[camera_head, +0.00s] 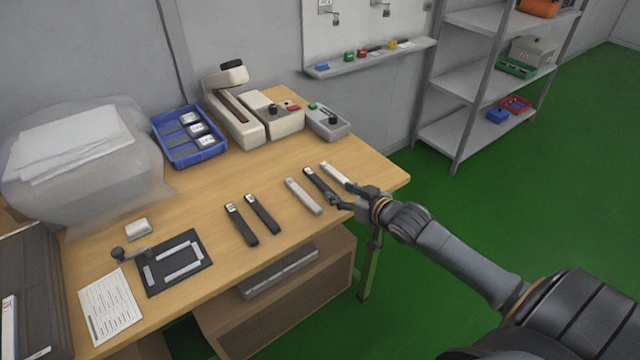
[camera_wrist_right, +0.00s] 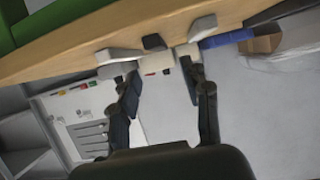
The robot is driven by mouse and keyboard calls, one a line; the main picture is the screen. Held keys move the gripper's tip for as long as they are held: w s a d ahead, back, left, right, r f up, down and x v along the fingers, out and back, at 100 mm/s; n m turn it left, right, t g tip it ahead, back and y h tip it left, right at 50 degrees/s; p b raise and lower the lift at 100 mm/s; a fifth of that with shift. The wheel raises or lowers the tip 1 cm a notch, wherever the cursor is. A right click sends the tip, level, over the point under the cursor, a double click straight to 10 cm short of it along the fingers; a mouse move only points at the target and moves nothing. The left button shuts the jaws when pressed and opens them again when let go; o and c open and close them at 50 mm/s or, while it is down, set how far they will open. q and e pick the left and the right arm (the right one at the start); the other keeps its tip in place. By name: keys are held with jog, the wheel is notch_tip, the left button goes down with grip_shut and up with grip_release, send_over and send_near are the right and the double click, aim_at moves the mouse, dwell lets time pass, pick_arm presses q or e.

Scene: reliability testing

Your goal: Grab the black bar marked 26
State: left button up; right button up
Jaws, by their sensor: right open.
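Several flat bars lie in a row on the wooden table (camera_head: 190,262). Two are black, a left one (camera_head: 241,225) and a second one (camera_head: 262,213). A third black bar (camera_head: 319,184) lies farther right, between a grey bar (camera_head: 303,196) and a white bar (camera_head: 336,175). Their labels are too small to read, so I cannot tell which is marked 26. My right gripper (camera_head: 341,195) is open at the near end of the third black bar and partly hides it. In the right wrist view, my open fingers (camera_wrist_right: 162,78) point toward a dark bar end (camera_wrist_right: 153,42). My left gripper is out of view.
A black fixture plate (camera_head: 174,264) and a paper sheet (camera_head: 110,306) lie at front left. A blue tray (camera_head: 157,143) and beige devices (camera_head: 272,113) stand at the back. A metal shelf (camera_head: 486,78) stands beyond the table's right end.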

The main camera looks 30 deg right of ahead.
aim_at(322, 183)
jog(key=shift+x, duration=4.2)
jog(key=shift+d, duration=0.1)
grip_shut()
